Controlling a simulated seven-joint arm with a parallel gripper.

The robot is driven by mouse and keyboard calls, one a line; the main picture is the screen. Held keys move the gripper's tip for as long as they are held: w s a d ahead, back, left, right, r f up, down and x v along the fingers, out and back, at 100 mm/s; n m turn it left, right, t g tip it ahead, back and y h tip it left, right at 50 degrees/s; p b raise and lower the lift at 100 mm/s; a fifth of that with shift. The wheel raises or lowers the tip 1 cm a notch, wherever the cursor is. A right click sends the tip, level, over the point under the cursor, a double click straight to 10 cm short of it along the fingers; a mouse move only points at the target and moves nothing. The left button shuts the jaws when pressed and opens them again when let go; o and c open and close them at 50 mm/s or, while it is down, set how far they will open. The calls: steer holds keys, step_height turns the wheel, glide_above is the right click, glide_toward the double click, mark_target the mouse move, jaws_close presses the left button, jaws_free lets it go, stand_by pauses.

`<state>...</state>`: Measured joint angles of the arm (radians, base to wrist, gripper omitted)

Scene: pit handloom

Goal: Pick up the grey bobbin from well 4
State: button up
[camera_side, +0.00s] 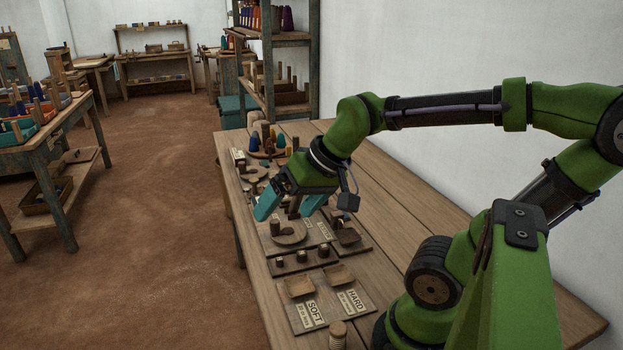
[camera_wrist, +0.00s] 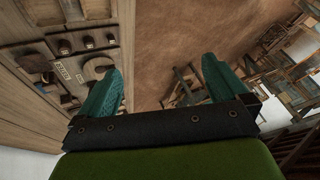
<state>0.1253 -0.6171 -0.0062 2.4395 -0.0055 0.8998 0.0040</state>
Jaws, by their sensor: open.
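My gripper (camera_side: 288,209) has teal fingers spread apart, with nothing visible between them. It hangs above the table, over the round wooden dish (camera_side: 290,240) in the side view. In the wrist view my gripper (camera_wrist: 161,72) is also open, with table edge and floor beyond it. A round holder (camera_side: 265,154) with upright coloured bobbins stands at the far end of the table, beyond my gripper. I cannot make out well numbers or tell which piece is the grey bobbin.
A wooden block with short dark pegs (camera_side: 302,258) lies nearer than the dish. A board marked SOFT and HARD (camera_side: 330,308) holds two shallow trays. A ribbed spool (camera_side: 337,337) stands at the front. A tall shelf (camera_side: 312,62) rises behind the table.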

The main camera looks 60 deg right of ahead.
steer(key=s+a, duration=0.1)
steer(key=s+a+n, duration=0.1)
steer(key=a, duration=0.1)
steer(key=shift+r+t+y, duration=0.2)
steer(key=shift+t+y, duration=0.2)
steer(key=shift+c, duration=0.6)
steer(key=shift+s+a+r+n, duration=0.1)
steer(key=shift+a+r+n, duration=0.05)
steer(key=shift+a+n, duration=0.15)
steer(key=shift+c, duration=2.7)
steer(key=shift+d, duration=0.1)
